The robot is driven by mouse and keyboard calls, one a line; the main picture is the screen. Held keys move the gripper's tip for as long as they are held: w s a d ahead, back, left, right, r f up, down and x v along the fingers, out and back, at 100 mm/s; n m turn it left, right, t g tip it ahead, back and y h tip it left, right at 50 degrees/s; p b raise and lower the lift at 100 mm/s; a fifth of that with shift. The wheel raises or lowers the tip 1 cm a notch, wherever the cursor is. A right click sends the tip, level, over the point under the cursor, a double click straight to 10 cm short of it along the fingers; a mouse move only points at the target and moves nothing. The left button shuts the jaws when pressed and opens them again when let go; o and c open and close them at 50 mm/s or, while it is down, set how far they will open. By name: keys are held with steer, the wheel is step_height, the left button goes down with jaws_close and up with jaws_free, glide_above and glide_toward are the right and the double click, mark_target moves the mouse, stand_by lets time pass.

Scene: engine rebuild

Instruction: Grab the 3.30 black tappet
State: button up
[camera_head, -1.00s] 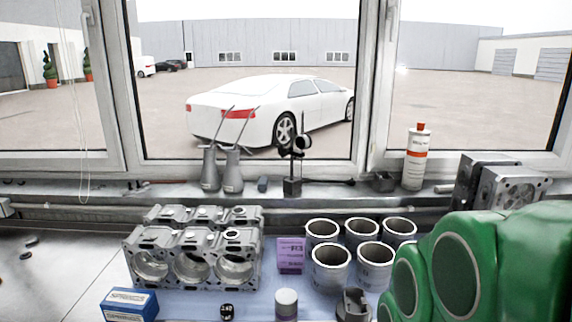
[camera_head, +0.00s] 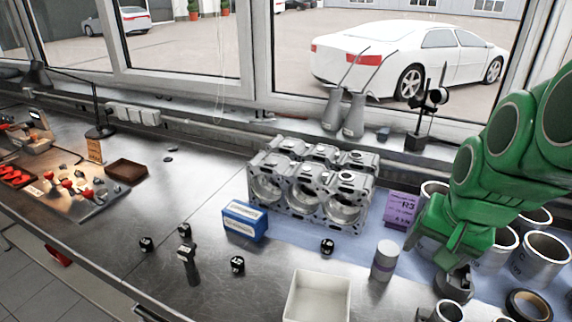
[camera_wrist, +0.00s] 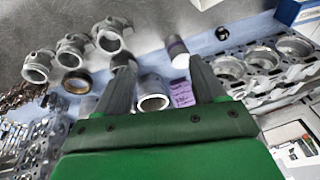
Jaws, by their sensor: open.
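Several small black tappets with white markings stand on the metal bench in the head view: one at the left (camera_head: 146,244), one beside it (camera_head: 184,230), one nearer the front (camera_head: 237,264) and one on the blue mat (camera_head: 327,246). Their numbers are too small to read surely, so I cannot tell which is 3.30. A black tappet also shows in the wrist view (camera_wrist: 221,33), right of the fingers. My gripper (camera_wrist: 160,64) is open and empty, with both grey fingers apart. In the head view it is at the right, over the cylinder liners, away from the tappets.
An engine block (camera_head: 312,195) stands behind the tappets, with a blue box (camera_head: 245,221) at its left. A white tray (camera_head: 289,300), a grey canister (camera_head: 385,262) and several liners (camera_head: 545,255) are nearby. A dark upright tool (camera_head: 190,265) stands among the left tappets.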

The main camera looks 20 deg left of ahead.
steer(key=w+a+r+t, duration=0.1)
steer(key=w+a+r, duration=0.2)
steer(key=w+a, duration=0.4)
steer(key=w+a+r+t, duration=0.2)
steer(key=w+a+r, duration=0.1)
steer(key=w+a, duration=0.35)
steer(key=w+a+f+n, duration=0.2)
steer(key=a, duration=0.8)
steer(key=w+a+f+n, duration=0.1)
steer(key=w+a+f, duration=0.1)
steer(key=a, duration=0.8)
steer(key=n+g+y, duration=0.2)
steer(key=n+g, duration=0.1)
steer(key=n, duration=0.4)
glide_toward(145, 242)
steer(key=a+f, duration=0.1)
steer(key=shift+s+x, duration=0.2)
steer(key=shift+x, duration=1.05)
steer(key=shift+w+d+x, duration=0.1)
steer(key=shift+d+x, duration=0.05)
steer(key=shift+x, duration=0.8)
steer(key=shift+w+d+x, duration=0.1)
steer(key=shift+x, duration=0.85)
steer(key=shift+w+d+x, duration=0.1)
steer(key=shift+d+x, duration=0.05)
steer(key=shift+x, duration=0.8)
